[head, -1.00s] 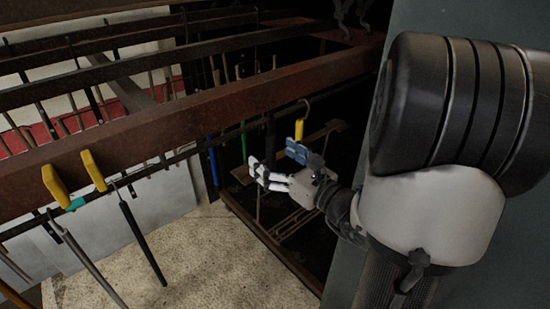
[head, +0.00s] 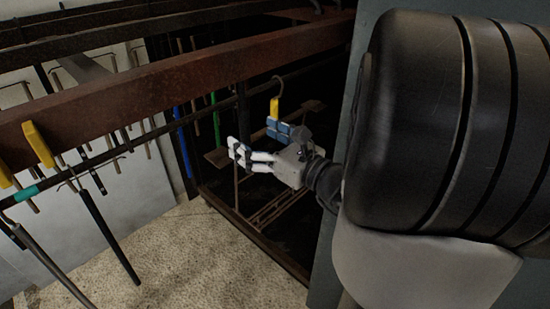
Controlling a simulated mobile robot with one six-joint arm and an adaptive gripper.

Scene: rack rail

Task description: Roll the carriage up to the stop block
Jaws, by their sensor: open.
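My gripper (head: 256,141) is open in the head view, with a white finger at lower left and a blue-looking finger at upper right. It points left and shows nothing between its fingers. A yellow piece (head: 274,108) under a dark hook (head: 278,82) appears just above the blue-looking finger; I cannot tell whether they touch. A dark rod (head: 115,154) runs below a rusty beam (head: 180,90) and carries a teal band (head: 28,192) at the far left. I cannot tell which piece is the carriage or the stop block.
Two yellow pieces (head: 39,145) sit along the beam at the left. Dark bars (head: 107,235) hang from the rod. A dark frame (head: 255,235) stands below my gripper. Speckled floor (head: 190,265) is open at lower middle. A grey panel (head: 335,200) stands behind my arm.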

